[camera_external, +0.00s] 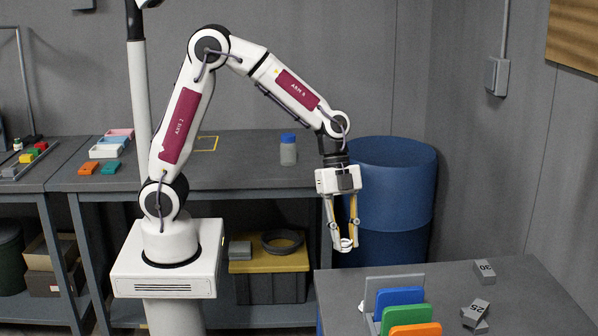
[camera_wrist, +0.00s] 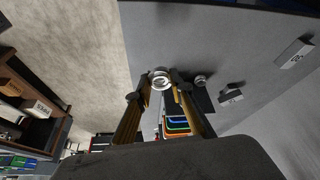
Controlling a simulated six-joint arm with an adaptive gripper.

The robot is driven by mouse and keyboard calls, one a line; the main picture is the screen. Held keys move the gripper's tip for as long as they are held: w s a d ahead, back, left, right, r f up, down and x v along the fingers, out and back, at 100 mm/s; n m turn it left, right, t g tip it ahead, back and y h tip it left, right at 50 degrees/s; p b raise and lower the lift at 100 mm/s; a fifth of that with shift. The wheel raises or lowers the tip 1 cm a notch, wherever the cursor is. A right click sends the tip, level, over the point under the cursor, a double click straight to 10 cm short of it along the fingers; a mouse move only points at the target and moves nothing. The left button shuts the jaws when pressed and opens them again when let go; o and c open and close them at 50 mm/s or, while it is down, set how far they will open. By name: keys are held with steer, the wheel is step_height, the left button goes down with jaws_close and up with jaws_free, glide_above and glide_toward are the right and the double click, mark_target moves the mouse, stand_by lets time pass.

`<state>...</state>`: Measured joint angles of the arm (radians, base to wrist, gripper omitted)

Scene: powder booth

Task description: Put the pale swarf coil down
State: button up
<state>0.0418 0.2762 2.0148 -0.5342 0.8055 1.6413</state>
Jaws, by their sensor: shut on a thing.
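The pale swarf coil (camera_external: 346,244) is a small, shiny whitish ring of curled metal. My gripper (camera_external: 344,240) points down and is shut on it, holding it in the air beside the back left corner of the front grey table (camera_external: 535,290). In the wrist view the coil (camera_wrist: 159,78) sits between the tips of the two fingers of my gripper (camera_wrist: 160,86). The coil appears clear of the tabletop.
A grey rack (camera_external: 393,281) holds blue, green and orange plates on the front table. Grey blocks marked 30 (camera_external: 484,271) and 25 (camera_external: 475,313) lie to its right. A blue barrel (camera_external: 392,180) stands behind. A small round object (camera_wrist: 200,80) shows in the wrist view.

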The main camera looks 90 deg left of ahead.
steer(key=shift+s+m, duration=0.1)
steer(key=shift+m, duration=0.5)
steer(key=shift+f, duration=0.15)
glide_above(343, 286)
steer(key=a, duration=0.1)
steer(key=shift+s+a+f, duration=0.1)
steer(key=shift+f, duration=1.1)
steer(key=shift+s+a+f, duration=0.1)
steer(key=shift+f, duration=1.1)
steer(key=shift+f+g, duration=0.1)
steer(key=shift+g, duration=0.2)
steer(key=shift+f, duration=2.15)
steer(key=shift+f, duration=0.2)
steer(key=o, duration=0.7)
steer(key=shift+o, duration=0.4)
